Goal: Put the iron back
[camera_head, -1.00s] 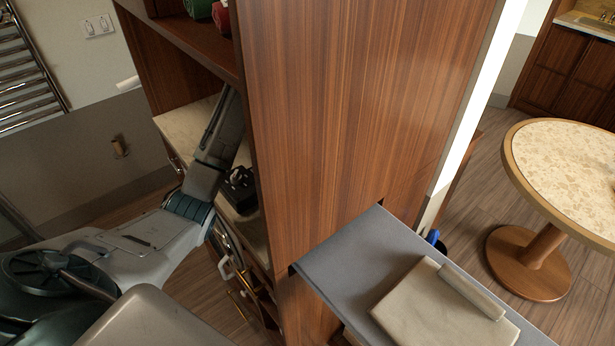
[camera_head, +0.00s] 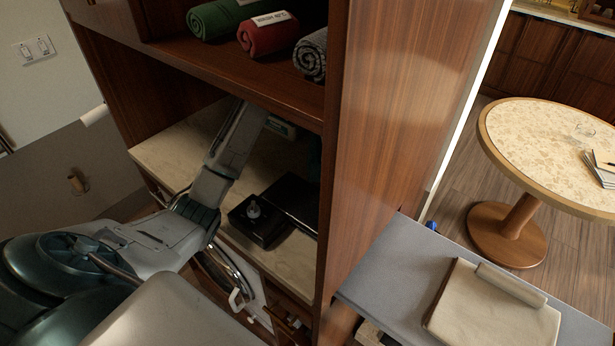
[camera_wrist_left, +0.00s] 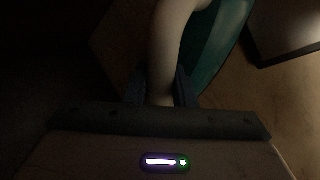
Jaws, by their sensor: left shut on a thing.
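The iron shows in the left wrist view as a pale curved handle (camera_wrist_left: 168,45) with a teal body (camera_wrist_left: 217,48) beside it. My left gripper (camera_wrist_left: 160,92) is shut on this handle, one dark finger on each side. In the head view my left arm reaches into the cabinet niche, and its gripper is mostly hidden under the shelf edge. A small teal and white part of the iron (camera_head: 281,128) shows there, just above the pale counter (camera_head: 165,152). I cannot tell whether the iron touches the counter. My right gripper is not in view.
A black box with a knob (camera_head: 256,222) and a dark flat panel (camera_head: 291,203) lie on the counter right of my arm. Rolled towels, one of them red (camera_head: 268,36), lie on the shelf above. A wooden side panel (camera_head: 385,110) separates the niche from a grey board with folded cloth (camera_head: 490,312).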

